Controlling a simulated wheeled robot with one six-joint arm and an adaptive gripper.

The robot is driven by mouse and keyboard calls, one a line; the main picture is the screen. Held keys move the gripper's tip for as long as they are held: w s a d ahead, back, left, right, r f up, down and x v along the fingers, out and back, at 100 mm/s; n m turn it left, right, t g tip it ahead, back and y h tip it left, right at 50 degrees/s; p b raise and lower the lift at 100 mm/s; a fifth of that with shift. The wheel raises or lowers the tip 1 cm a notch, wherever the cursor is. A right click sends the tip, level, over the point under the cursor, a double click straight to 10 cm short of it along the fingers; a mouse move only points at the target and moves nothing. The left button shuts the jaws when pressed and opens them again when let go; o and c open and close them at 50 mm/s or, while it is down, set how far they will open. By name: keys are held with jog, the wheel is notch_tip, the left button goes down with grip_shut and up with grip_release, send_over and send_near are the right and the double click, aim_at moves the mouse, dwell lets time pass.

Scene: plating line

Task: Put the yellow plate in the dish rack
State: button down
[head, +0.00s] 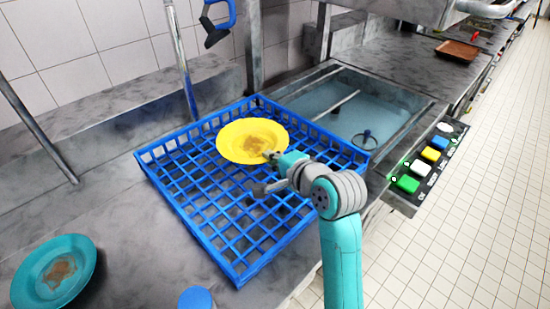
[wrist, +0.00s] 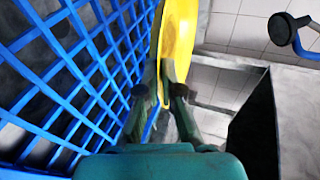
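The yellow plate (head: 253,133) has a brown stain in its middle. In the head view it is over the back part of the blue dish rack (head: 237,270), face up and a little tilted. I cannot tell whether it touches the rack. My gripper (head: 272,157) is at the plate's near right edge. In the wrist view the plate (wrist: 177,40) shows nearly edge-on, with my gripper's fingers (wrist: 171,82) on either side of its rim, shut on it. The rack's grid (wrist: 62,62) fills the left of that view.
A teal plate (head: 38,283) with a brown stain lies on the counter at the lower left. A blue round object (head: 196,298) is at the bottom edge. A water-filled sink (head: 345,100) lies behind the rack, and a panel of coloured buttons (head: 425,165) is to the right.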

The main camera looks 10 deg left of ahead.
send_over(274, 193)
notch_tip(274, 193, down, 5)
jog(key=shift+d+f, duration=0.1)
jog(key=shift+d, duration=0.05)
jog(key=shift+f, duration=2.35)
jog(key=shift+f, duration=0.2)
jog(key=c, duration=1.6)
grip_release()
jog(key=shift+r, duration=0.1)
jog(key=shift+s+r, duration=0.1)
jog(key=shift+r, duration=0.05)
jog(key=v, duration=1.1)
jog(key=shift+s+d+r, duration=0.1)
jog(key=shift+s+d, duration=0.05)
jog(key=shift+s, duration=0.15)
